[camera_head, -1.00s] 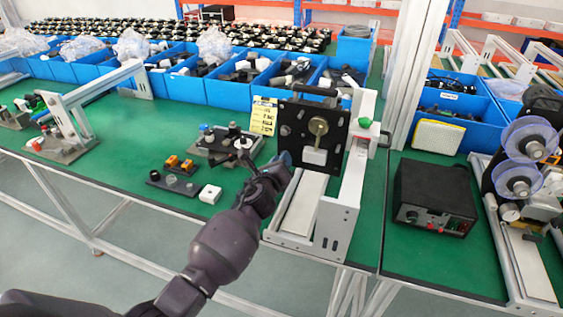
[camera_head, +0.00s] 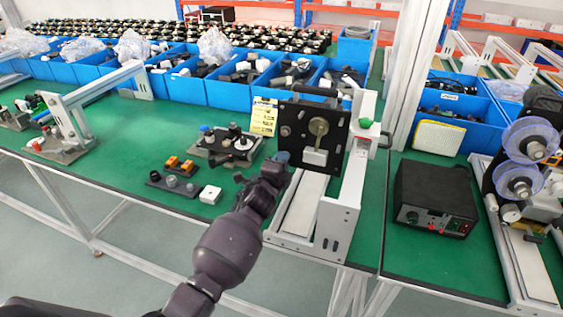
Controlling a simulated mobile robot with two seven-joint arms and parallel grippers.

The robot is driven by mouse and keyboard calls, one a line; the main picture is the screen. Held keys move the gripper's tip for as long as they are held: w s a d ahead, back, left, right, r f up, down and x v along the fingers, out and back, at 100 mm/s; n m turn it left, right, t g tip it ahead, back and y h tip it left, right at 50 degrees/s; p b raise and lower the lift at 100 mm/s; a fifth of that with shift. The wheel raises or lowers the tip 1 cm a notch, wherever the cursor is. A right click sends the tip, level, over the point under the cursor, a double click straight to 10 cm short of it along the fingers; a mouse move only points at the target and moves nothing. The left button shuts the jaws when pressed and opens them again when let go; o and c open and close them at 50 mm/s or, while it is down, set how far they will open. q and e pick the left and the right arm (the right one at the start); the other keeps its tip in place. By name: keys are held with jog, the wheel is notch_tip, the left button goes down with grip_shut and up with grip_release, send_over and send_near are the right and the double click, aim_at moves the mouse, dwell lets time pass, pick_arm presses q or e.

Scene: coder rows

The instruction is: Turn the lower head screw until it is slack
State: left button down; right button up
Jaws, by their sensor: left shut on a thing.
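The head is a black square plate (camera_head: 299,127) mounted upright on a white frame (camera_head: 338,215). A brass-coloured round knob (camera_head: 318,126) and a white block (camera_head: 314,157) are on its face. A small blue-grey screw knob (camera_head: 283,157) shows at the plate's lower left edge. My left gripper (camera_head: 279,165) comes up from below and is shut on this knob. The fingers hide much of it, and its thread cannot be seen. My right gripper is not in view.
A yellow label card (camera_head: 263,116) stands left of the plate. A black control box (camera_head: 435,196) stands to the right. Blue bins (camera_head: 229,95) line the back.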

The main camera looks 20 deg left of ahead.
pick_arm(q)
jog(key=shift+r+n, duration=0.15)
jog(key=shift+n, duration=1.85)
jog(key=c, duration=1)
grip_release()
jog(key=shift+w, duration=0.15)
jog(key=shift+o, duration=0.2)
jog(key=shift+s, duration=0.2)
jog(key=s, duration=1)
jog(key=shift+s+a+p, duration=0.25)
jog(key=shift+s+p, duration=0.05)
jog(key=shift+p, duration=0.15)
